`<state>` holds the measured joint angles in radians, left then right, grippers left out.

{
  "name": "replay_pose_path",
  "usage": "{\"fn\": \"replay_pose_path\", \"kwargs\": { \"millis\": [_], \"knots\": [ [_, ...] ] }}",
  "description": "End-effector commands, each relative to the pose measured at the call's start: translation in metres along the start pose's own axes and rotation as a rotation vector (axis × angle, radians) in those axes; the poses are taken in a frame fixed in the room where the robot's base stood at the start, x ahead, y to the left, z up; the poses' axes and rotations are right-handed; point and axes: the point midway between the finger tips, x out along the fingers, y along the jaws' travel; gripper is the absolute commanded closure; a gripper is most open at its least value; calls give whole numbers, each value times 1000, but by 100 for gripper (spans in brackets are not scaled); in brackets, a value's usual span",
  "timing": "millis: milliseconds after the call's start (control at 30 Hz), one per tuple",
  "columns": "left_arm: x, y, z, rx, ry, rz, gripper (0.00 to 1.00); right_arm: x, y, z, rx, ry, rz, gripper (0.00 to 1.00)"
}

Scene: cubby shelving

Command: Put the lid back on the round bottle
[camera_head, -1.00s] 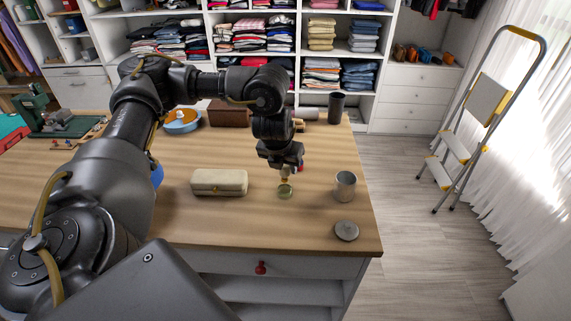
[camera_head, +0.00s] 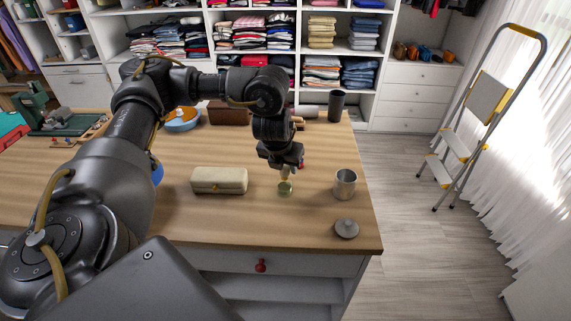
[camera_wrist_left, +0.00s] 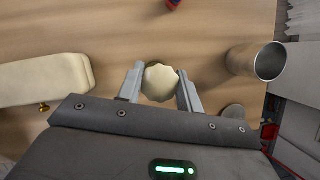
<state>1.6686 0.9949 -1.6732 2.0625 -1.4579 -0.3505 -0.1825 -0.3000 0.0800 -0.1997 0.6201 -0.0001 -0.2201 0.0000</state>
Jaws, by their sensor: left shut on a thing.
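The round bottle (camera_head: 285,189) is a small, low greenish vessel standing on the wooden table, in front of my left gripper in the head view. My left gripper (camera_head: 287,170) points down just above it. In the left wrist view, the gripper (camera_wrist_left: 158,90) is shut on a round cream lid with a scalloped edge (camera_wrist_left: 160,82). The lid hides the bottle in that view. In the head view the lid is small, and I cannot tell whether it touches the bottle. My right gripper is not in view.
A cream box (camera_head: 219,181) lies left of the bottle. A metal cup (camera_head: 345,184) stands to the right, with a grey knobbed lid (camera_head: 346,229) in front of it. A dark cylinder (camera_head: 336,107) stands at the back edge. The front of the table is mostly clear.

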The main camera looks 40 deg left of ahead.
Motion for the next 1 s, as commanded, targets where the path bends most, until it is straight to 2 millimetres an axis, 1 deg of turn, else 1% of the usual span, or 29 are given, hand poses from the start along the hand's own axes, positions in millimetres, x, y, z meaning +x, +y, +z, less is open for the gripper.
{"fn": "replay_pose_path", "kwargs": {
  "millis": [533, 1000],
  "knots": [
    [1, 0, -1, 0, 1, 0, 85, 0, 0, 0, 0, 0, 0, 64],
    [7, 0, -3, 0, 1, 0, 85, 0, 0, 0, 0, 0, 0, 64]
  ]
}}
